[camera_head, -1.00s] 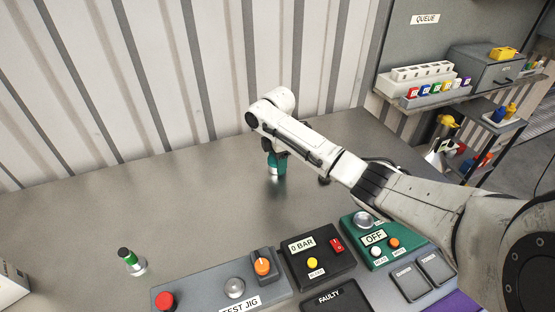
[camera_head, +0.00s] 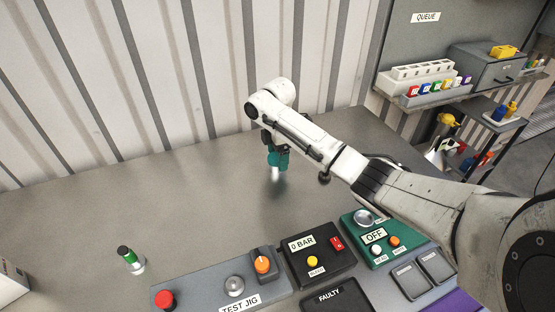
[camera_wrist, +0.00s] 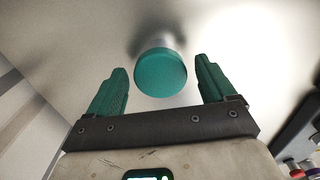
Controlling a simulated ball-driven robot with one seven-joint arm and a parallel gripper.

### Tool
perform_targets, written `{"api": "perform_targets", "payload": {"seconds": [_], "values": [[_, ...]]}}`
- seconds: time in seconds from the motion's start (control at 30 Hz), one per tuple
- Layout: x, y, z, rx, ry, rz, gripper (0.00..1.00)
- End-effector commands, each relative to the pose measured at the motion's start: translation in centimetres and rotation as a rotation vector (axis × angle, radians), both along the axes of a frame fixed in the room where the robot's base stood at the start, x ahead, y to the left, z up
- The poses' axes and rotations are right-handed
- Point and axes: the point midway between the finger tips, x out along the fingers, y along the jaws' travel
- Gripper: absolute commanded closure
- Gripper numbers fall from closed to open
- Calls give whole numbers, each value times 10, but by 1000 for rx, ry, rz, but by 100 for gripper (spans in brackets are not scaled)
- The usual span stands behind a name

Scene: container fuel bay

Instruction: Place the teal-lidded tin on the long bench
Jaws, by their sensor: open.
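The teal-lidded tin (camera_wrist: 161,74) shows its round teal lid in the wrist view, between and a little beyond my fingertips, with a gap on each side. Its pale metal body (camera_head: 275,175) shows in the head view just below my gripper (camera_head: 278,161), and it appears to stand upright on the long grey bench (camera_head: 190,205). My gripper (camera_wrist: 160,84) is open, with its two teal fingers apart and pointing down over the tin. The fingers partly hide the tin's lid in the head view.
The test jig (camera_head: 222,293), a gauge box (camera_head: 318,257) and a green switch box (camera_head: 378,240) line the front edge. A corrugated wall (camera_head: 180,80) closes the back. The bench left of the tin is clear.

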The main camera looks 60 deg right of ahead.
Motion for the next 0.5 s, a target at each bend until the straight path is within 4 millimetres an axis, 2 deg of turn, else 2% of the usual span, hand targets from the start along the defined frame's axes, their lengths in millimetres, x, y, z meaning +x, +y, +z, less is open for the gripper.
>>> {"api": "perform_targets", "payload": {"seconds": [0.3,0.43,0.5], "values": [[1,0,65,-3,-4,1,16],[0,-1,90,-3,-2,0,16],[0,-1,96,-3,-2,0,16]]}}
